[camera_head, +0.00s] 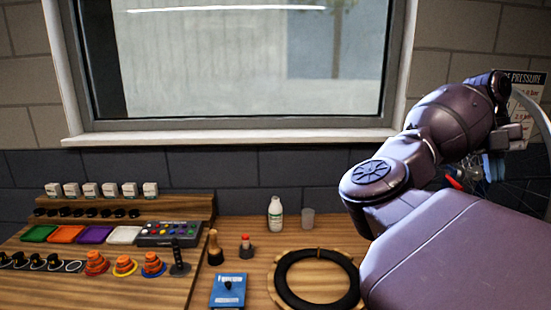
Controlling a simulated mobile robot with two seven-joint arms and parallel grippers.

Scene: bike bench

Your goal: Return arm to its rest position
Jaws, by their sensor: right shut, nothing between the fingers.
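My right arm comes in from the lower right and bends up and back over the right side of the bench. Its gripper (513,137) is at the far right, raised above the bench in front of the wheel. It is small in the view and looks shut, with nothing seen in it. My left gripper is not in view.
A black ring (283,283) lies on a round wooden board, partly beside my arm. A stepped rack (196,206) is at left. A wheel (541,118) is behind the gripper.

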